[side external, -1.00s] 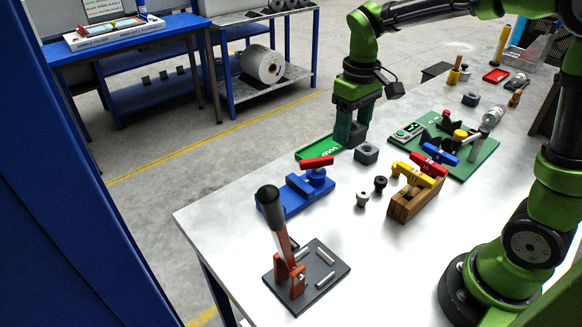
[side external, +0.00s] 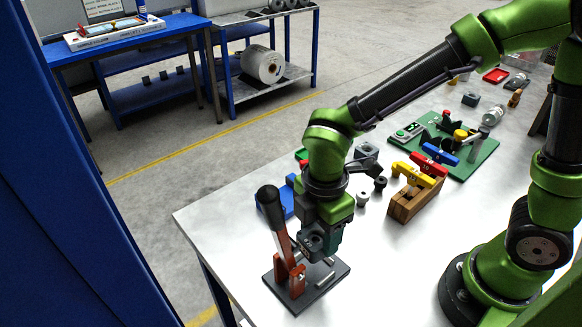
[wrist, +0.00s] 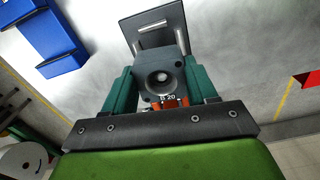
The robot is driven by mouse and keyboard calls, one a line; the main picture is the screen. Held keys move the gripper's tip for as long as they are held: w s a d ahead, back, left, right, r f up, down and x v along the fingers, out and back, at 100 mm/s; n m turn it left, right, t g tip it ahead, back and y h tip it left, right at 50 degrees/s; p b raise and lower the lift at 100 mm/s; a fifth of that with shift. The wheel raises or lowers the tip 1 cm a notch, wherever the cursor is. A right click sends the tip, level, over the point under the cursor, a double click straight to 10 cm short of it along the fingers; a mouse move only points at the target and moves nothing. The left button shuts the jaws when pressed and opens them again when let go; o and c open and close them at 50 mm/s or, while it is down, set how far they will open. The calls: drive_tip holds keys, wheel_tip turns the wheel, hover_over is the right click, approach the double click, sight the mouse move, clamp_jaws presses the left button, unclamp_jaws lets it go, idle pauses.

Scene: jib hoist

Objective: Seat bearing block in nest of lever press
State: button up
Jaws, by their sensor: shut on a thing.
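The lever press has a dark base plate (side external: 338,270), an orange bracket (side external: 290,278) and a lever (side external: 278,225) with a black handle that stands up and leans left. Pale rails on the plate (wrist: 140,18) mark the nest; they show in the wrist view beyond the block. My gripper (side external: 322,243) is shut on a grey bearing block (wrist: 158,62) with a round hole, marked "B 20". The block is between the green fingers, above the press plate. Its underside and part of the nest are hidden, so I cannot tell the exact gap.
A blue fixture (wrist: 50,40) is close behind the gripper. Two small knobs (side external: 362,198), another grey block (side external: 366,151) and a wooden stand with coloured handles (side external: 410,205) lie farther back. A green board (side external: 468,150) is beyond. The table right of the press is clear.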

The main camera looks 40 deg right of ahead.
sight(315, 267)
drive_tip(key=shift+w+a+f+n, duration=0.1)
drive_tip(key=shift+w+f+n, duration=0.1)
drive_tip(key=shift+n, duration=0.4)
drive_tip(key=shift+f, duration=1.85)
drive_tip(key=shift+f, duration=1.5)
drive_tip(key=o, duration=1.5)
drive_tip(key=shift+r, duration=3.5)
